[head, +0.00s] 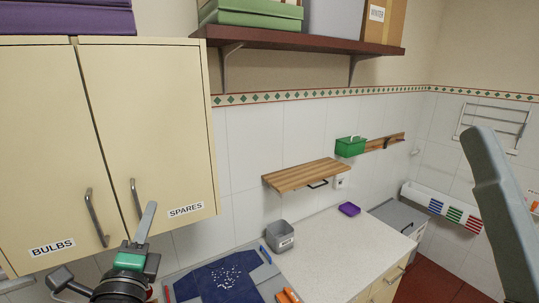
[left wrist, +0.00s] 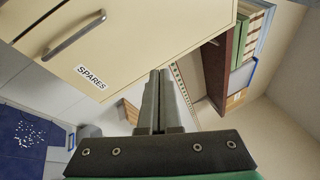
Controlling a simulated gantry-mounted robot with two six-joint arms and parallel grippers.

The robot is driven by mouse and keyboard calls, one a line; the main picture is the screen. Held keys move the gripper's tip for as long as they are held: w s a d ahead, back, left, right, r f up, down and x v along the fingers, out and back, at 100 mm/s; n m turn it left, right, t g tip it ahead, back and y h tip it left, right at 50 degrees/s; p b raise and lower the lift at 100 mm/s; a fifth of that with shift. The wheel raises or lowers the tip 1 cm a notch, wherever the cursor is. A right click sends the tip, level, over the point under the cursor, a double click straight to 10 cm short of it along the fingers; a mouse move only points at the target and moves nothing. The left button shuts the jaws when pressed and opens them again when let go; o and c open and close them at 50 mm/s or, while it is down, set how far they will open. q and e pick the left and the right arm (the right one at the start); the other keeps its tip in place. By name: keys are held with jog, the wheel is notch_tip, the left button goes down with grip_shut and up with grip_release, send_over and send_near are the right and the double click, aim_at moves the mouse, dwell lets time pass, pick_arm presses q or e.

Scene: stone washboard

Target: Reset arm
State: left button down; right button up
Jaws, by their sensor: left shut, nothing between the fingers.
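My left gripper (head: 149,208) is in front of the cream wall cabinet (head: 45,140), below and beside the handle of its door labelled SPARES. Its fingers are shut with nothing between them and point upward. The left wrist view shows the two grey fingers (left wrist: 158,85) pressed together, with the SPARES door behind them. A smooth grey bar of mine (head: 500,200) stands large at the right edge of the head view. I cannot tell whether it is a finger of my right gripper, and its jaw state does not show.
A brown shelf (head: 300,41) with boxes hangs above. A wooden wall board (head: 305,175) and a green box (head: 351,146) are on the tiled wall. A grey bin (head: 280,236), a blue mat (head: 225,280) with white bits and a purple tray (head: 349,209) are below. Much of the right counter is clear.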

pick_arm(q)
jog(key=s+d+r+n+t+h, duration=0.2)
jog(key=s+r+n+t, duration=0.1)
jog(key=s+r+n, duration=0.7)
jog(key=s+d+r+n+t+h, duration=0.3)
jog(key=s+r+n+t, duration=0.1)
jog(key=s+r+n, duration=0.6)
jog(key=shift+s, duration=0.8)
